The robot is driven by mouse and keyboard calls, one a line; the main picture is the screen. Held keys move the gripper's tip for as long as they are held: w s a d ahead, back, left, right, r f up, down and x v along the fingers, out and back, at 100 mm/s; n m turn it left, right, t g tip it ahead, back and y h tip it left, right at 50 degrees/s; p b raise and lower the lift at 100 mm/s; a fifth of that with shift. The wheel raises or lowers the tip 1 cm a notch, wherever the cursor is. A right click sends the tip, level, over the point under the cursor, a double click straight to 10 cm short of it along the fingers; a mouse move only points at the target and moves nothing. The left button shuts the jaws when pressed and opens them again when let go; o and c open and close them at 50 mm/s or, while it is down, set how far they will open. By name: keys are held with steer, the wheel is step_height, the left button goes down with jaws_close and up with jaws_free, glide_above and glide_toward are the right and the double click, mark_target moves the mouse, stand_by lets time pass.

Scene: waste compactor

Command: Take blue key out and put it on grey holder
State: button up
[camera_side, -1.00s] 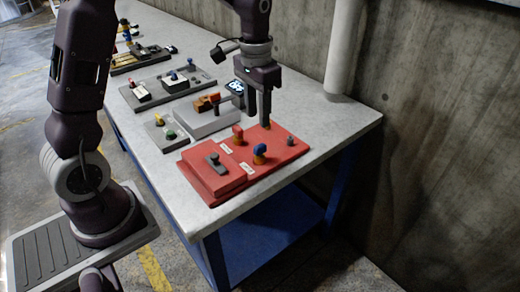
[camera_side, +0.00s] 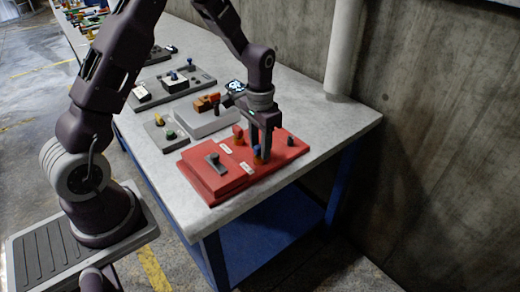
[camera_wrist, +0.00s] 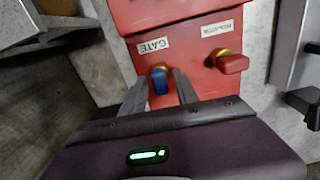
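The blue key (camera_side: 257,151) stands in a yellow ring on the red panel (camera_side: 222,184), and my gripper (camera_side: 261,157) is down over it. In the wrist view the blue key (camera_wrist: 160,83) is beside a "GATE" label and lies between the two fingers of my gripper (camera_wrist: 160,76). The fingers are apart, with a visible gap on the right of the key. A small dark grey peg, which looks like the grey holder (camera_side: 291,141), stands on the right part of the panel. I do not make it out in the wrist view.
A red key (camera_side: 238,134) sits near the blue key; in the wrist view this red key (camera_wrist: 232,64) is beside an "ISOLATOR" label. A light grey box (camera_side: 207,121) stands behind the panel.

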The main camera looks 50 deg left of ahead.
jaws_close()
steer(key=shift+r, duration=0.45)
stand_by(0.4)
steer(key=shift+r, duration=2.55)
